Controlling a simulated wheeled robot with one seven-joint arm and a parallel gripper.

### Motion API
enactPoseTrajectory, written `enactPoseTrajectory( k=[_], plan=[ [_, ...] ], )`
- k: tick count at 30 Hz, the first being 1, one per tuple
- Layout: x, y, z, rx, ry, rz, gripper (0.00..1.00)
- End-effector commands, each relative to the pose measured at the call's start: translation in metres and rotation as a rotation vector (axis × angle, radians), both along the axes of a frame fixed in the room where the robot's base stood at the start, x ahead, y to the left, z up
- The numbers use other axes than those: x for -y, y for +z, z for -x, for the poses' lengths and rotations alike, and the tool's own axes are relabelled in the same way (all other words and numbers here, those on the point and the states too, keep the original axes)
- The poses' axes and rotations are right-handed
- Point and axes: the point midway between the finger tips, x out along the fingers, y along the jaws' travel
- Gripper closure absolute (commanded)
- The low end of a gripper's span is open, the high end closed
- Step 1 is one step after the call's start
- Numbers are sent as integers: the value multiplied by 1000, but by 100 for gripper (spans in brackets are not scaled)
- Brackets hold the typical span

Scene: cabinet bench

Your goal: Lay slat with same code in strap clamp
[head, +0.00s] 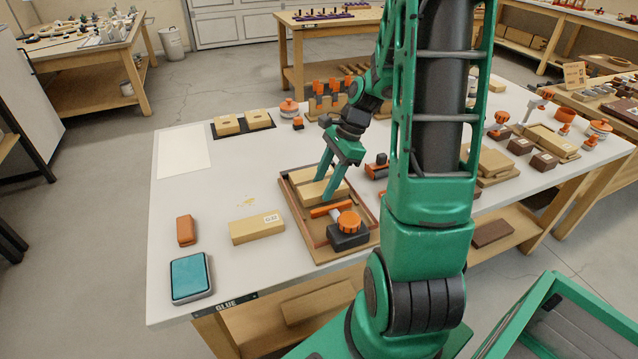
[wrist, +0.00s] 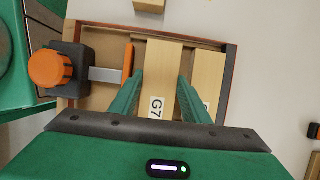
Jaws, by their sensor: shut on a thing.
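My gripper (head: 333,190) reaches down into a shallow wooden tray (head: 285,190); its fingers also show in the wrist view (wrist: 160,80). It is shut on a wooden slat (wrist: 161,60), one finger on each long side. The slat's label reads "G7", the rest hidden. A second slat (wrist: 208,75) lies beside it to the right, its label mostly covered by a finger. The strap clamp (head: 348,235), with a black body, orange knob and orange bar (wrist: 129,62), sits at the tray's end, left of the held slat in the wrist view. Whether the held slat touches the tray floor is unclear.
A loose labelled wooden block (head: 257,230) lies left of the tray, its code too small to read surely. A teal-topped device (head: 191,277), an orange case (head: 186,231) and a white sheet (head: 184,151) lie further left. Tools and blocks crowd the back and right; bare bench shows between.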

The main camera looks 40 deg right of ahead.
Motion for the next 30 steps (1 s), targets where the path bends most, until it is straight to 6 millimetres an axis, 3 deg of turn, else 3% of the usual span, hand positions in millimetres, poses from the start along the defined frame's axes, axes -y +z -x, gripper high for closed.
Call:
enactPoseTrajectory(
  k=[30],
  plan=[
    [0, -6, 0, 0, 1, 0, 82]
  ],
)
